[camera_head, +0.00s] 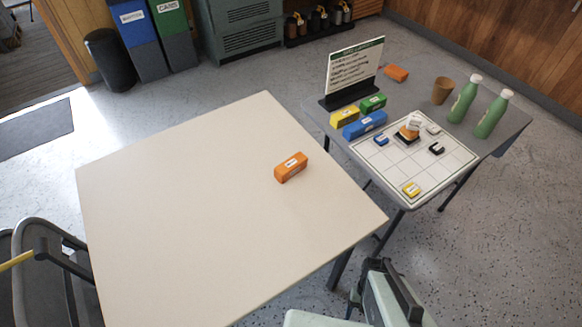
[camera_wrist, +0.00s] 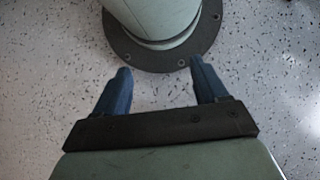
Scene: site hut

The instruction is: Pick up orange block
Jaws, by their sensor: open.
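An orange block (camera_head: 291,168) with a white label lies on the bare cream table, right of the table's middle. The speckled floor and my own base show beyond the fingers. No orange block is in the wrist view.
The cream table (camera_head: 170,200) is otherwise clear. The grey table (camera_head: 490,135) holds a sign (camera_head: 354,70), a white grid board (camera_head: 440,180) with small pieces, yellow, green and blue blocks, a brown cup (camera_head: 442,91) and two green bottles. A gap separates the tables.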

